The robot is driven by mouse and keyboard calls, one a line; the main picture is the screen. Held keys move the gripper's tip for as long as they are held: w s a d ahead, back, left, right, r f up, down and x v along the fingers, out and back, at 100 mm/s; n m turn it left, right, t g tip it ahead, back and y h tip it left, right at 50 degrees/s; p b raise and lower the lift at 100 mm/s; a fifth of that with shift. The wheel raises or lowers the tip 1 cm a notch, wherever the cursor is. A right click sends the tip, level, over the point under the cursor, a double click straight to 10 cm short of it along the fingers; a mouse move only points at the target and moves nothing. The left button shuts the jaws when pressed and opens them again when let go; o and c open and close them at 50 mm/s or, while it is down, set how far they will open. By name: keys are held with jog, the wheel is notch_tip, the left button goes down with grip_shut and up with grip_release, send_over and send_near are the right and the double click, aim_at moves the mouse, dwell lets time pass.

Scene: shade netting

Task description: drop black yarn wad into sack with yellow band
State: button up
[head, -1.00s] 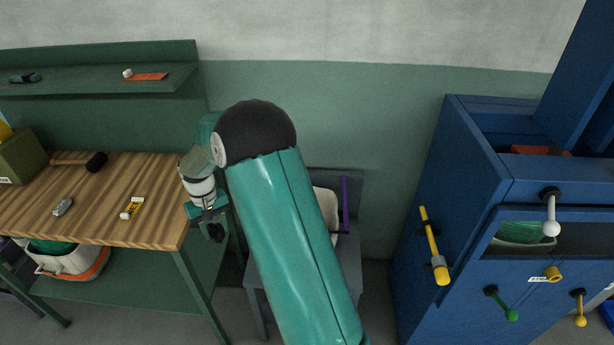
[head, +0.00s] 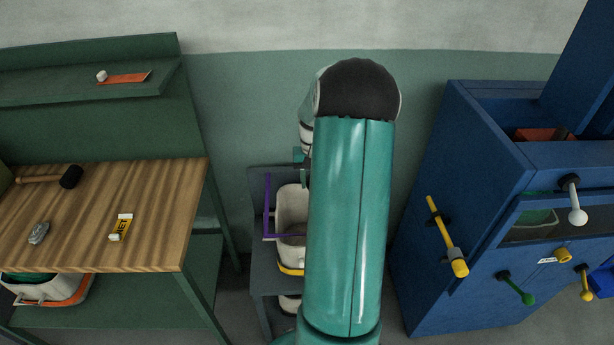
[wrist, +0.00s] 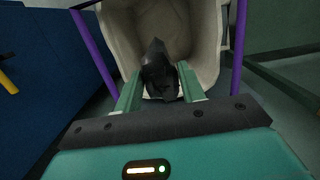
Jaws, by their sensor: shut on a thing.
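The sack with the yellow band (head: 291,206) is a pale cloth sack on the dark stand between the bench and the blue cabinet. A yellow band (head: 290,269) shows low on it, and my arm covers its right part. In the wrist view the sack (wrist: 205,35) opens ahead of my gripper. My gripper (wrist: 160,88) is shut on the black yarn wad (wrist: 158,70), a dark lump between the two green fingers, in front of the sack's mouth. Whether the wad is inside the rim I cannot tell.
A purple frame (head: 268,205) stands around the sack, with bars on both sides in the wrist view. The wooden bench (head: 165,210) at left holds a mallet (head: 70,177) and a yellow-labelled item (head: 121,226). The blue cabinet (head: 470,190) with projecting handles stands at right.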

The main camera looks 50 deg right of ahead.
jog(key=shift+s+f, duration=0.25)
jog(key=shift+s, duration=0.1)
jog(key=f, duration=0.5)
jog(key=shift+w+d+f, duration=0.15)
jog(key=shift+w+d, duration=0.05)
jog(key=shift+w, duration=0.15)
jog(key=o, duration=1)
jog(key=r, duration=0.4)
jog(key=d+r, duration=0.1)
jog(key=r, duration=0.4)
jog(key=w+r, duration=0.1)
jog(key=r, duration=0.3)
jog(key=shift+d+r, duration=0.15)
jog(key=shift+r, duration=0.25)
